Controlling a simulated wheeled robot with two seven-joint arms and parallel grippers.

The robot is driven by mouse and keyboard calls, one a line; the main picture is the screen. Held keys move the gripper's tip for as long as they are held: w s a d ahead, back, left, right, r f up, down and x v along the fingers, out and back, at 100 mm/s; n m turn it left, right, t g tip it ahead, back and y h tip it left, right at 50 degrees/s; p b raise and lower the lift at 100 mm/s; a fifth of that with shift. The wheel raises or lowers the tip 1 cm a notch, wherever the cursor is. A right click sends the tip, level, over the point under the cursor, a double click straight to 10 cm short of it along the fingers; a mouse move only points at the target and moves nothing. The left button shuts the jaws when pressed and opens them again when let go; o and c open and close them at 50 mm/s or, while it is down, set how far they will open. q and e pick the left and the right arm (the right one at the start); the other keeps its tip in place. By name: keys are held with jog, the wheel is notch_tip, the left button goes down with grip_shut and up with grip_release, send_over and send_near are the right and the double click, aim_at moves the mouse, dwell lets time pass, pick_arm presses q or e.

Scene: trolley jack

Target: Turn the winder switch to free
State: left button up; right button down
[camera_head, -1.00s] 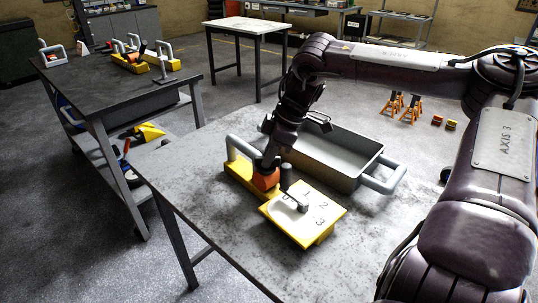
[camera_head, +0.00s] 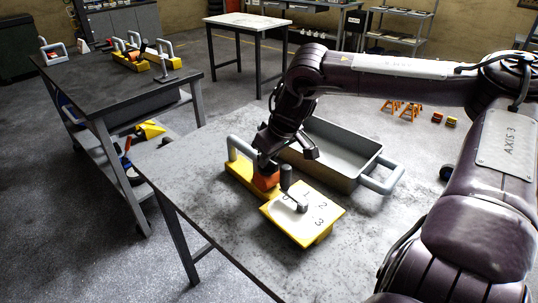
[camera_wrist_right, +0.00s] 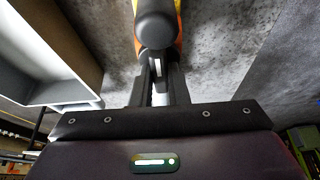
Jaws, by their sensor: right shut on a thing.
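A yellow unit with a grey carrying handle (camera_head: 233,147) lies on the near table. An orange block (camera_head: 265,179) sits on it. A yellow panel (camera_head: 318,233) at its front has a white numbered dial and a small grey pointer (camera_head: 301,206). A dark upright knob (camera_head: 285,176) stands between block and dial. My right gripper (camera_head: 263,160) is just above the orange block. In the right wrist view its fingers (camera_wrist_right: 157,88) are shut on a dark round-ended handle (camera_wrist_right: 156,24), orange and yellow behind it. I cannot read any "free" mark. My left gripper is not in view.
A grey open bin (camera_head: 352,172) stands just behind the unit, close to my right arm. The near table (camera_head: 215,240) is clear at its left front. Another table (camera_head: 75,82) at the left holds yellow units with handles.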

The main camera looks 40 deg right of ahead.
aim_at(276, 165)
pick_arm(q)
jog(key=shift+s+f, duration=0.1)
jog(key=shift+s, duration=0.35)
pick_arm(e)
jog(key=shift+m, duration=0.3)
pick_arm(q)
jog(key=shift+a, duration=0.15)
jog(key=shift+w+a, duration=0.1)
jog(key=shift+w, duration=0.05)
pick_arm(e)
jog(key=c, duration=1.7)
grip_release()
jog(key=shift+s+r, duration=0.15)
jog(key=shift+r, duration=0.4)
jog(key=v, duration=0.6)
jog(key=shift+a, duration=0.1)
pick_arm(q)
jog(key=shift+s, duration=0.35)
pick_arm(e)
jog(key=shift+s+r, duration=0.25)
jog(key=shift+r, duration=0.1)
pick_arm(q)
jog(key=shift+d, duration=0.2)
